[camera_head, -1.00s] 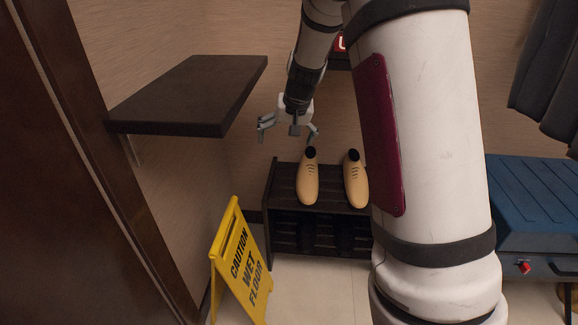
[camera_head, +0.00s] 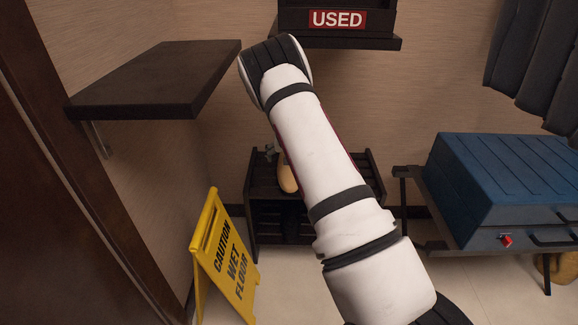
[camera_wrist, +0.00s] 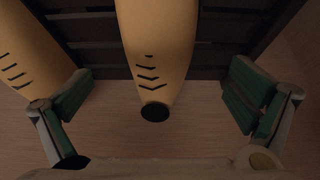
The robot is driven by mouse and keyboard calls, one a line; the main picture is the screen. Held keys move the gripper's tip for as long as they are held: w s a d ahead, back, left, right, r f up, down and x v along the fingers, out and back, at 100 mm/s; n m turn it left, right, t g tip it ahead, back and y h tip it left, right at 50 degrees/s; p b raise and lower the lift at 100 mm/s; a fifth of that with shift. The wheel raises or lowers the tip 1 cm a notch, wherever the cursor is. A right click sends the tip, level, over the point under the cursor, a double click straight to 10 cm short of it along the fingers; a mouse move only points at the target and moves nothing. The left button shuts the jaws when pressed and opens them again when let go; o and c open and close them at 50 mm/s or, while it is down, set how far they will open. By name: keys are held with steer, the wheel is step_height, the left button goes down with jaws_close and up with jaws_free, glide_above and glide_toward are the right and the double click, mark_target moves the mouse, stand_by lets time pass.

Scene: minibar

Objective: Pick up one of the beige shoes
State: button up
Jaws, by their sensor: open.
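Two beige shoes show in the wrist view. One beige shoe (camera_wrist: 157,45) lies in the middle, between the open fingers of my gripper (camera_wrist: 160,105), with its dark opening toward me. The other beige shoe (camera_wrist: 30,55) is at the left, beside the left finger; I cannot tell whether they touch. In the head view part of one beige shoe (camera_head: 287,178) shows on the dark slatted rack (camera_head: 372,180). My arm hides the other shoe and most of my gripper there; a small grey part shows beside the visible shoe.
A yellow wet floor sign (camera_head: 226,255) stands in front left of the rack. A dark shelf (camera_head: 150,80) juts out at the upper left. A blue case (camera_head: 510,185) rests on a stand at the right. A black "USED" bin (camera_head: 338,20) sits on a shelf above.

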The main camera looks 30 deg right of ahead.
steer(key=b+x, duration=0.3)
steer(key=x, duration=0.5)
steer(key=shift+c, duration=0.6)
steer(key=c, duration=1.3)
steer(key=shift+c, duration=0.7)
steer(key=shift+r, duration=0.2)
